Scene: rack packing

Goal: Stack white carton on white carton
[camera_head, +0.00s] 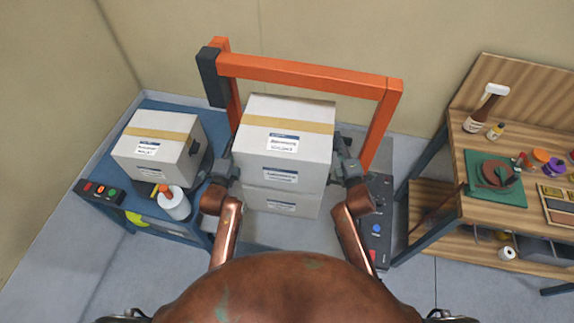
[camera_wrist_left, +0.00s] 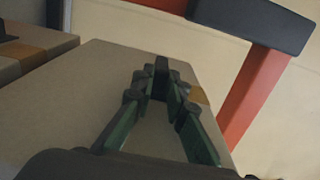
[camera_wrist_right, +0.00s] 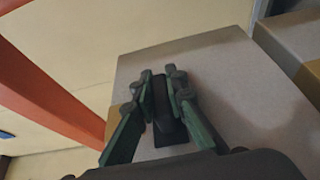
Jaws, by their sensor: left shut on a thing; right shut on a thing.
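A white carton (camera_head: 262,145) with a tan tape band and printed labels is at the centre of the head view, between my two grippers. A second white carton (camera_head: 255,197) is directly below it, with only its lower front showing. Whether the two touch or a thin gap remains, I cannot tell. My left gripper (camera_head: 226,168) is shut on the upper carton's left side, at a dark handle (camera_wrist_left: 161,80). My right gripper (camera_head: 350,170) is shut on its right side, at a dark handle (camera_wrist_right: 161,100). The upper carton looks level and roughly aligned with the lower one.
An orange frame (camera_head: 300,72) stands behind and around the stack. A wooden workbench (camera_head: 460,150) with tools stands at right.

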